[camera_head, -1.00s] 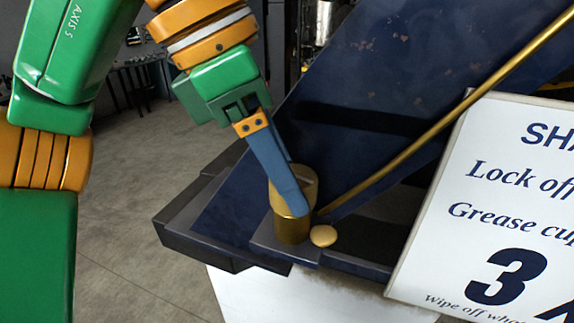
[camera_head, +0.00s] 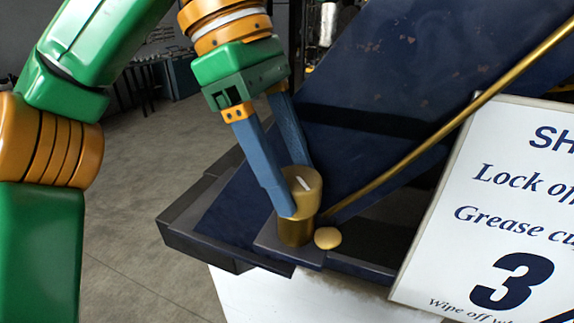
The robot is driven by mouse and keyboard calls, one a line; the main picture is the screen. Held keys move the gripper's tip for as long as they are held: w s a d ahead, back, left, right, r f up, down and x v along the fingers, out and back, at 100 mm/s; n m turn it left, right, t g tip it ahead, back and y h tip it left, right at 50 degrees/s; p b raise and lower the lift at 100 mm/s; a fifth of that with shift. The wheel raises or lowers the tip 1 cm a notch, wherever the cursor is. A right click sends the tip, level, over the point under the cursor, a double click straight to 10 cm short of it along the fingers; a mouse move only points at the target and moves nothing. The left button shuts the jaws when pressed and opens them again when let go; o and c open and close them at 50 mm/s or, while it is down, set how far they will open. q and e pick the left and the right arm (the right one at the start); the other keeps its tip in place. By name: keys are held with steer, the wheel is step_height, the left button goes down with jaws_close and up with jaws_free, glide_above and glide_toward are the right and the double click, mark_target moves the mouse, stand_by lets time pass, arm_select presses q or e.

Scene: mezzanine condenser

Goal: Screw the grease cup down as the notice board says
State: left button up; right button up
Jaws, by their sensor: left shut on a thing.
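The brass grease cup (camera_head: 297,232) stands upright on a dark ledge at the foot of the blue sloping frame. A white mark shows on its top. My left gripper (camera_head: 299,205) comes down from above with its two blue fingers on either side of the cup's cap, shut on it. The notice board (camera_head: 480,215) at the right is cut off by the picture's edge. Its readable parts say "Lock of…", "Grease cu…" and a large "3". My right gripper is not in view.
A pale yellow blob (camera_head: 327,238) sits on the ledge just right of the cup. A brass pipe (camera_head: 450,125) runs from beside the cup up to the right. Grey floor (camera_head: 140,220) lies open at the left.

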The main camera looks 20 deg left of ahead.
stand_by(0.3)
arm_select(q)
steer(key=o, duration=1.4)
steer(key=shift+s, duration=0.4)
steer(key=shift+w, duration=0.1)
